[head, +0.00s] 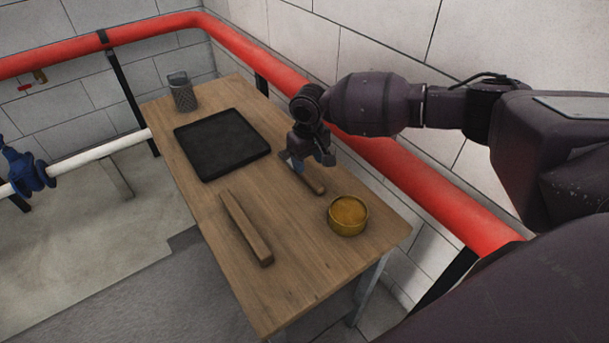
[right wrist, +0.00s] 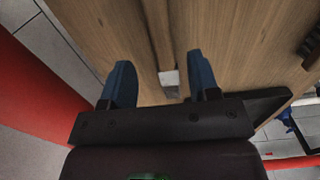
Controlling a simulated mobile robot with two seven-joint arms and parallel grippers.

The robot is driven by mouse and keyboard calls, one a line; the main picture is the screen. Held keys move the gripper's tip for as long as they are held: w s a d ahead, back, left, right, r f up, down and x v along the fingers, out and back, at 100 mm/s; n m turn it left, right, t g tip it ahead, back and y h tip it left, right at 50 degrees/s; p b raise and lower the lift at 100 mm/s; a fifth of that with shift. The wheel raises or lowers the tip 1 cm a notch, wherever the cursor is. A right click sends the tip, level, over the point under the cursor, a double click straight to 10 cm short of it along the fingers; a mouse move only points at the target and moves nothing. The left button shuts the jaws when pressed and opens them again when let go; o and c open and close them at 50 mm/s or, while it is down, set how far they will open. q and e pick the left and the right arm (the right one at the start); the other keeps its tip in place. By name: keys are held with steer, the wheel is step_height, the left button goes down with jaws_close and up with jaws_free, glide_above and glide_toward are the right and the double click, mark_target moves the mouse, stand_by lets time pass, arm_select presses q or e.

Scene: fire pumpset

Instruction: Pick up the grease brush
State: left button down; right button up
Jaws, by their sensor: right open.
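The grease brush has a wooden handle (head: 314,183) and lies on the wooden table, partly hidden under my right gripper in the head view. In the right wrist view its handle (right wrist: 159,35) runs up from a pale metal band (right wrist: 169,77) between the fingers; the bristle end is hidden by the gripper body. My right gripper (head: 308,158) is open over the brush. In the right wrist view, its two blue fingers (right wrist: 160,77) stand either side of the brush with gaps on both sides. My left gripper is not in view.
On the table (head: 290,250) are a black tray (head: 222,145), a mesh cup (head: 182,93), a wooden bar (head: 246,229) and a round tin of yellow-brown stuff (head: 347,214). A red pipe (head: 400,180) runs along the wall behind. The table's near end is clear.

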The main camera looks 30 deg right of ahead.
mark_target(308, 175)
steer(key=shift+f, duration=0.3)
step_height(308, 175, down, 4)
steer(key=shift+f+b, duration=0.2)
steer(key=shift+b, duration=0.25)
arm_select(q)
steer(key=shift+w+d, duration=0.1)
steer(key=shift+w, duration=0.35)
arm_select(e)
steer(key=shift+c, duration=1.2)
steer(key=c, duration=0.7)
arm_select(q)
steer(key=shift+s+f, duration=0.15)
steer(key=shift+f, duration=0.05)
arm_select(e)
steer(key=shift+c, duration=0.4)
steer(key=shift+r, duration=0.1)
